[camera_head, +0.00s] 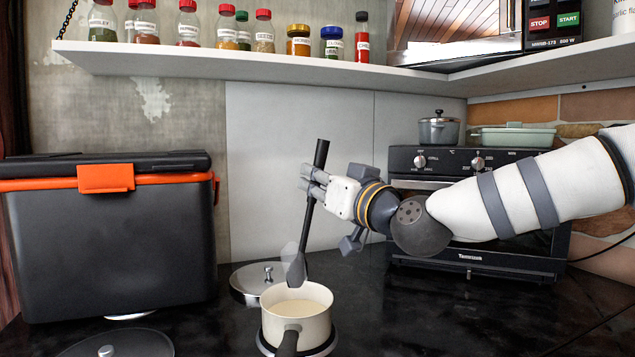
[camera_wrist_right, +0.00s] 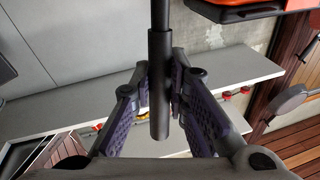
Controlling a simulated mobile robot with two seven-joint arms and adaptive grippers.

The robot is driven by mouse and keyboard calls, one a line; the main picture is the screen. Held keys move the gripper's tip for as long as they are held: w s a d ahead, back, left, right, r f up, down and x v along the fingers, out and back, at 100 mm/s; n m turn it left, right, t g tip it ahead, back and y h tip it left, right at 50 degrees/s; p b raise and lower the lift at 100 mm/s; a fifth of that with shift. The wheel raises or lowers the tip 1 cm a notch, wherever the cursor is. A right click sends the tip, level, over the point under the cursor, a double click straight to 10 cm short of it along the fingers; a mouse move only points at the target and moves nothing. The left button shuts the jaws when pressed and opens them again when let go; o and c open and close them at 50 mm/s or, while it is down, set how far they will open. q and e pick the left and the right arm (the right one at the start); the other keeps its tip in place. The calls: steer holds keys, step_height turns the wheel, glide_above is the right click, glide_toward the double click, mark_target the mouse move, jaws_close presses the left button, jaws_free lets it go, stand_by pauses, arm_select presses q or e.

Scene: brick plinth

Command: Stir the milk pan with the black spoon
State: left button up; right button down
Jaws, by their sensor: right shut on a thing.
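The cream milk pan (camera_head: 297,317) stands on the dark counter, with pale milk in it and its black handle (camera_head: 288,343) towards me. My right gripper (camera_head: 314,184) is shut on the black spoon (camera_head: 306,220) near the top of its handle. The spoon is held nearly upright, a little tilted, with its head (camera_head: 295,268) just above the pan's opening. In the right wrist view the spoon handle (camera_wrist_right: 160,85) runs between the two fingers (camera_wrist_right: 160,95). My left gripper is in neither view.
A metal lid (camera_head: 257,280) lies behind the pan, and a dark lid (camera_head: 118,345) lies front left. A black cooler box (camera_head: 110,245) fills the left. A toaster oven (camera_head: 480,265) stands at the right under my arm. A shelf (camera_head: 270,65) with spice jars hangs above.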

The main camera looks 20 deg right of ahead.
mark_target(320, 151)
step_height(320, 151, up, 5)
steer(key=shift+r, duration=0.1)
stand_by(0.4)
stand_by(1.0)
